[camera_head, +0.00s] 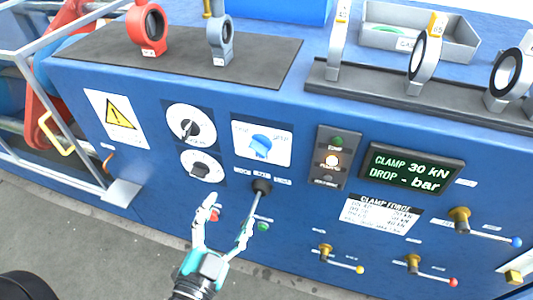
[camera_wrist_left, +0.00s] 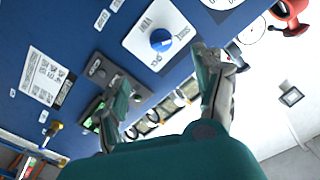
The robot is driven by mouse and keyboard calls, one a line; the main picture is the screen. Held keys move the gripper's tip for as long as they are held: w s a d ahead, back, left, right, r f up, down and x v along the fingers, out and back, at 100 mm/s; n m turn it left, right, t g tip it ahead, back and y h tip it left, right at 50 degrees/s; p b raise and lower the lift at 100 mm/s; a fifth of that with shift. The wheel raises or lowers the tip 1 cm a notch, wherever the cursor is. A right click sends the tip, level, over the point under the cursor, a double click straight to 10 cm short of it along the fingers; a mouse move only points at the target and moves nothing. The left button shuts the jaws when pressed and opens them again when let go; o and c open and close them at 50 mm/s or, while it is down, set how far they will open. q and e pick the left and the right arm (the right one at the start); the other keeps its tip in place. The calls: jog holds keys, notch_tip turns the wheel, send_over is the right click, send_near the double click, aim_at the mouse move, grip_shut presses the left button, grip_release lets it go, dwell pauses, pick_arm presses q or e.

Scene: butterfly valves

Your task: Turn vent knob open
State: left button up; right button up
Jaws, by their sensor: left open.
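The blue knob (camera_head: 261,146) sits on a white plate (camera_head: 241,136) on the front of the blue panel. In the left wrist view the knob (camera_wrist_left: 161,40) appears ahead of the fingers, on its white plate (camera_wrist_left: 150,59). My left gripper (camera_head: 236,214) is below the knob in the head view, with its fingers spread and nothing between them. In the left wrist view both fingers of the left gripper (camera_wrist_left: 174,78) are apart, and the knob lies beyond them, not touched. My right gripper is in neither view.
A black lever (camera_head: 260,188) sticks out just below the knob, close to the left gripper's fingers. Two round dials (camera_head: 191,125) are left of the knob. A lamp box (camera_head: 332,158) and display (camera_head: 412,169) are to the right. Brass valves with levers (camera_head: 459,218) project lower right.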

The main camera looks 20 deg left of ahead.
pick_arm(q)
jog(key=p, duration=0.2)
send_near(259, 148)
jog(key=w+f+p, duration=0.1)
jog(key=w+p, duration=0.1)
jog(key=w, duration=0.6)
jog(key=shift+w, duration=0.35)
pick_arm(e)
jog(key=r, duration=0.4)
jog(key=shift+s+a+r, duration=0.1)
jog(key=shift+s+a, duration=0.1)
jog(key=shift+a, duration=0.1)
pick_arm(q)
jog(key=shift+a, duration=0.15)
jog(key=shift+c, duration=0.2)
jog(key=c, duration=1.1)
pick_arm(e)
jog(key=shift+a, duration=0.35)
